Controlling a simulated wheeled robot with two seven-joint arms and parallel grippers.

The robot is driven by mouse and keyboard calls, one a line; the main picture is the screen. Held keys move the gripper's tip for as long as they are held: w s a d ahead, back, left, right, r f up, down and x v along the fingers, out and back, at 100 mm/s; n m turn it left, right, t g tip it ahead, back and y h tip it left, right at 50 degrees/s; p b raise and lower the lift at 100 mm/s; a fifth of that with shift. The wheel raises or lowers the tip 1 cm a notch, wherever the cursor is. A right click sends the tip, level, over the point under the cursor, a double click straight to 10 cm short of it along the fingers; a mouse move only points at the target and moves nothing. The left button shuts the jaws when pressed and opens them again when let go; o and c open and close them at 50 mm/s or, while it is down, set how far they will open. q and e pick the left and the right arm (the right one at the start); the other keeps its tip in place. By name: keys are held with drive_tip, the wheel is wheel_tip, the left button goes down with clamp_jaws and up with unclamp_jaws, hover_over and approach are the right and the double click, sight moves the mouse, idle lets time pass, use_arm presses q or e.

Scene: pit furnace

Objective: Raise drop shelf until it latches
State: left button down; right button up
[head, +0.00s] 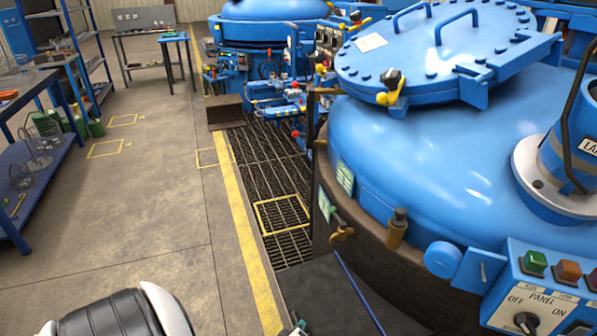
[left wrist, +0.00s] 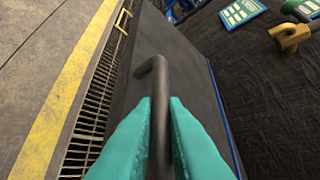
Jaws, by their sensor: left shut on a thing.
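The drop shelf (head: 318,285) is a dark grey panel beside the round blue furnace, low in the head view. A thin blue strip runs along its side. Its face also fills the middle of the left wrist view (left wrist: 192,85). A dark bent bar handle (left wrist: 158,75) stands out in front of it. My left gripper (left wrist: 160,125) has teal fingers closed around this handle. My right gripper is not in view.
A control panel (head: 545,300) with a knob and buttons is at the lower right. A brass valve (head: 341,232) projects from the furnace wall above the shelf. Floor grating (head: 285,212) and a yellow line (head: 240,220) lie left of it. The concrete floor (head: 150,210) is open.

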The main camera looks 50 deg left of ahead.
use_arm(q)
drive_tip(key=shift+w+d+r+p, duration=0.1)
drive_tip(key=shift+w+r+p, duration=0.2)
drive_tip(key=shift+r, duration=0.3)
drive_tip(key=shift+w+r+p, duration=0.25)
drive_tip(key=shift+r+p, duration=0.05)
drive_tip(key=shift+r, duration=0.3)
drive_tip(key=c, duration=1.5)
unclamp_jaws()
drive_tip(key=shift+d, duration=0.1)
drive_tip(key=shift+f, duration=0.15)
drive_tip(key=shift+s, duration=0.15)
drive_tip(key=p+v, duration=0.6)
drive_tip(key=v, duration=0.5)
drive_tip(key=shift+s+d+r+p, duration=0.2)
drive_tip(key=shift+s+p, duration=0.1)
drive_tip(key=shift+p, duration=0.1)
drive_tip(key=shift+f, duration=0.1)
